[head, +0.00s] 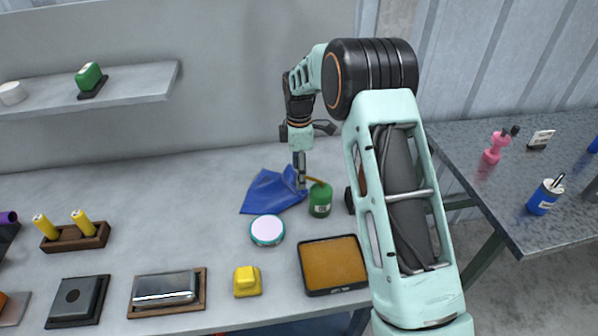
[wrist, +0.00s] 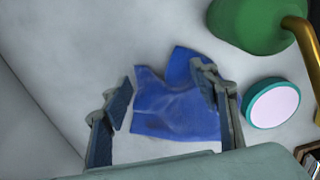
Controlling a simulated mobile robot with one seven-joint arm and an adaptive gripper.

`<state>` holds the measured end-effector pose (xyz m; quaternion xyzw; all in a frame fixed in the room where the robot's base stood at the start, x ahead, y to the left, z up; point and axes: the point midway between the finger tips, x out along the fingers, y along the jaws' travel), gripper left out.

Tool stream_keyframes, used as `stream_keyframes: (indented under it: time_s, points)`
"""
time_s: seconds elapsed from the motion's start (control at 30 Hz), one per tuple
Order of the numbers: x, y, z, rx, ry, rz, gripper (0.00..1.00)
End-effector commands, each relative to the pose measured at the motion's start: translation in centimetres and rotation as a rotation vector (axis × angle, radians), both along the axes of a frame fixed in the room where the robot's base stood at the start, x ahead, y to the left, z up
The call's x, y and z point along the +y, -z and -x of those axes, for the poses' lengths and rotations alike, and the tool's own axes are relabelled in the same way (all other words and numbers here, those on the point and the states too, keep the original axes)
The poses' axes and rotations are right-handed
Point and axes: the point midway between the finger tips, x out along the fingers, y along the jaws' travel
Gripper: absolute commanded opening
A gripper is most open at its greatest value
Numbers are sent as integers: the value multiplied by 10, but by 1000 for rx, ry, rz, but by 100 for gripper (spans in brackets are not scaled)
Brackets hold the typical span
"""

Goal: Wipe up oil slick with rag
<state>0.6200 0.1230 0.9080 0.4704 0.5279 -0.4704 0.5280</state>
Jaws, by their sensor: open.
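A blue rag (head: 270,192) lies crumpled on the grey bench near the back wall. My gripper (head: 301,186) points down at the rag's right side. In the wrist view, my gripper (wrist: 163,90) is open, with one finger at each side of the rag (wrist: 175,110). I cannot tell whether the fingers touch the cloth. I cannot make out an oil slick for certain. A shallow dark-rimmed tray (head: 304,276) with a brown-orange surface sits at the bench front; I cannot tell what fills it.
A green can (head: 320,203) with a brass spout stands close to the right of my gripper. A round white-topped tin (head: 267,230) and a yellow block (head: 247,281) are in front. A framed metal block (head: 165,289) lies left. A second table (head: 515,185) stands right.

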Motion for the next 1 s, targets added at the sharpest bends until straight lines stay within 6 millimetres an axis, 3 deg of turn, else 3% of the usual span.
stream_keyframes:
  time_s: [0.37, 0.9, 1.0]
  points:
    - [0, 2, 0, 0, 0, 0, 58]
    - [0, 29, 0, 1, 1, 0, 58]
    - [0, 26, 0, 0, 0, 0, 52]
